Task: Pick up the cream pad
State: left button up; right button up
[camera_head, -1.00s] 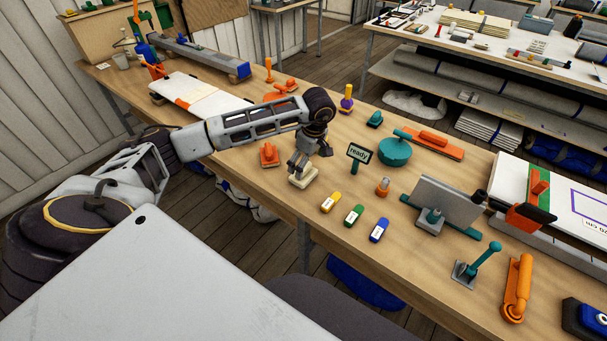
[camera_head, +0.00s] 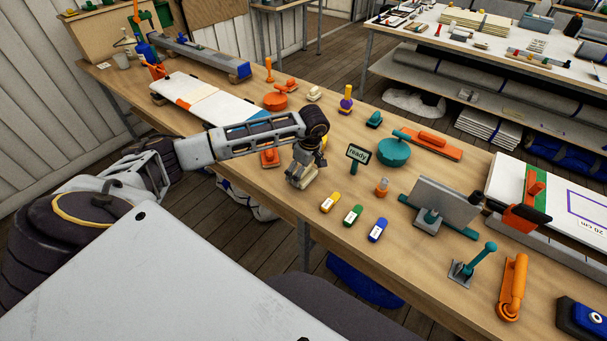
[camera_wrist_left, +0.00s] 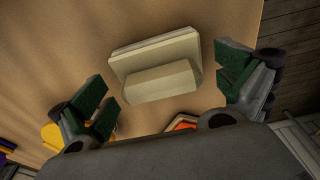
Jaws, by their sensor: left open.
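The cream pad (camera_head: 301,179) sits on the wooden table near its front edge, partly hidden by my left gripper in the head view. In the left wrist view the cream pad (camera_wrist_left: 158,66) shows as a flat base with a raised block on it. My left gripper (camera_head: 303,168) is above it, pointing down. In the wrist view the left gripper (camera_wrist_left: 168,95) is open, with green finger pads apart on either side of the pad's block and not touching it. My right gripper is not in view.
Yellow (camera_head: 331,202), green (camera_head: 353,215) and blue (camera_head: 378,230) pieces lie to the right. An orange piece (camera_head: 270,157) sits to the left. The "ready" sign (camera_head: 358,154) and a teal round piece (camera_head: 393,152) stand behind. The table's front edge is close.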

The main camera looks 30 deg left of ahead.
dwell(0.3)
pick_arm(q)
jog(key=c, duration=0.9)
jog(key=shift+r+b, duration=0.9)
jog(key=shift+r, duration=4.1)
jog(key=o, duration=0.5)
jog(key=shift+c, duration=0.2)
jog(key=c, duration=0.3)
jog(key=shift+c, duration=0.2)
